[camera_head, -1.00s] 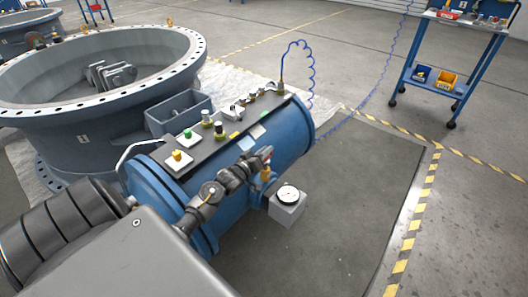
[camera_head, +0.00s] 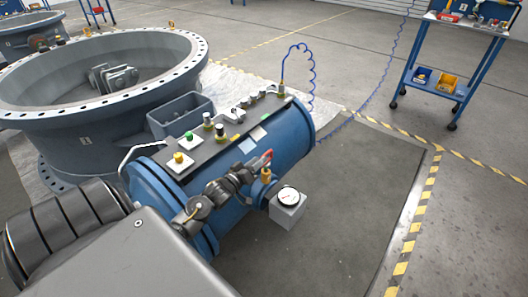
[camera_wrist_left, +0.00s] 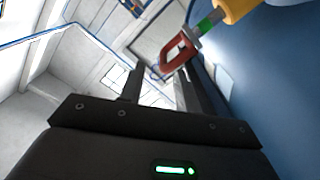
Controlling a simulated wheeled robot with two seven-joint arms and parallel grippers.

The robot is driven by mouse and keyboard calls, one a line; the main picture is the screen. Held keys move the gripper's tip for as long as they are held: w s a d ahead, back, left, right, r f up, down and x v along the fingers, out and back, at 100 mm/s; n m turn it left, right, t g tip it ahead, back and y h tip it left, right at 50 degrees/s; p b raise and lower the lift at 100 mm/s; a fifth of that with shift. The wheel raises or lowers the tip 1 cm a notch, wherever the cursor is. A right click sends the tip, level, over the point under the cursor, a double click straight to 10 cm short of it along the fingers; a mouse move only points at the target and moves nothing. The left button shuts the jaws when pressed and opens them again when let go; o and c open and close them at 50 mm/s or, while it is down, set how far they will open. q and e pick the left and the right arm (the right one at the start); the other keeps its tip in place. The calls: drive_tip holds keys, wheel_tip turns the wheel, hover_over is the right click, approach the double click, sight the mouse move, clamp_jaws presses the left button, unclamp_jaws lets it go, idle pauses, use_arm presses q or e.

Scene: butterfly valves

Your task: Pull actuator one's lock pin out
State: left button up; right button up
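Actuator one (camera_head: 290,138) is the large blue cylinder marked "1" beside the valve body. Its lock pin has a red loop handle (camera_head: 267,157), low on the cylinder's near side by a brass-yellow fitting (camera_head: 266,175). In the left wrist view the red handle (camera_wrist_left: 178,50) sits just beyond the fingertips, nearer the right finger. A grey and green stem (camera_wrist_left: 207,22) runs from it to the yellow fitting (camera_wrist_left: 238,8). My left gripper (camera_head: 256,168) is beside the handle; the wrist view shows its fingers (camera_wrist_left: 158,82) apart with nothing clearly between them. My right gripper is out of view.
The actuator's top panel carries yellow and green buttons (camera_head: 188,135) and several knobs. A blue coiled hose (camera_head: 308,65) rises behind. A blue cart (camera_head: 440,80) stands far right.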

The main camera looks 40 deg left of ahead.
use_arm(q)
drive_tip(key=s, duration=0.5)
drive_tip(key=shift+d, duration=0.1)
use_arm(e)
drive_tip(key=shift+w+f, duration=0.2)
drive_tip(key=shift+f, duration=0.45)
use_arm(q)
drive_tip(key=shift+w, duration=0.1)
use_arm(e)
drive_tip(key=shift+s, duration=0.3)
